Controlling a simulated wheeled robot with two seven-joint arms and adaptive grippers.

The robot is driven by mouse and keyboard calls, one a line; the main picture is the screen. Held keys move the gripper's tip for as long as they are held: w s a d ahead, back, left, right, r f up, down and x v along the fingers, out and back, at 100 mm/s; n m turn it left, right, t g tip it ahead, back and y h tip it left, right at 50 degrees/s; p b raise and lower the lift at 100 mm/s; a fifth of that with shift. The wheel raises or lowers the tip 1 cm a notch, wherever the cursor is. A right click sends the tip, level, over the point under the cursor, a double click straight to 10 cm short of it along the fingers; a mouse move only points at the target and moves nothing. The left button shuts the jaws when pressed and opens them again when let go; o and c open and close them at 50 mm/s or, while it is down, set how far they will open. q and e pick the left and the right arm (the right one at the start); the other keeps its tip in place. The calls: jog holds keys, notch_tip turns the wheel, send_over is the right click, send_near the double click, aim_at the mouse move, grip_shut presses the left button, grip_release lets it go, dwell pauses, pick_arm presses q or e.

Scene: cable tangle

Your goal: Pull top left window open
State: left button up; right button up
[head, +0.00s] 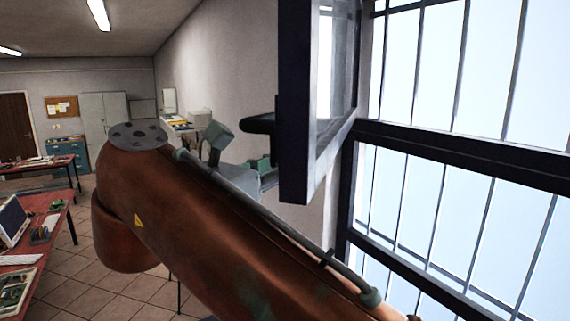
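The open window sash (296,110) has a dark frame and stands swung out into the room, seen nearly edge-on. Its black handle (259,123) sticks out to the left from the frame. My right arm comes in from the lower right and covers much of the middle. My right gripper (240,149) is partly hidden behind this arm. Its two grey-green finger pads show apart, just left of and below the handle, with nothing seen between them. Contact with the handle or sash cannot be told. My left gripper is not in view.
The fixed dark window frame (465,146) with barred bright panes fills the right side. At the left stand red-topped tables (50,240) with electronics and a laptop (12,221). A grey cabinet (104,111) stands at the back. Tiled floor (75,295) lies open between.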

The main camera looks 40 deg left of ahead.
jog(key=s+d, duration=0.1)
jog(key=s, duration=1.1)
jog(key=shift+d, duration=0.3)
jog(key=shift+c, duration=0.4)
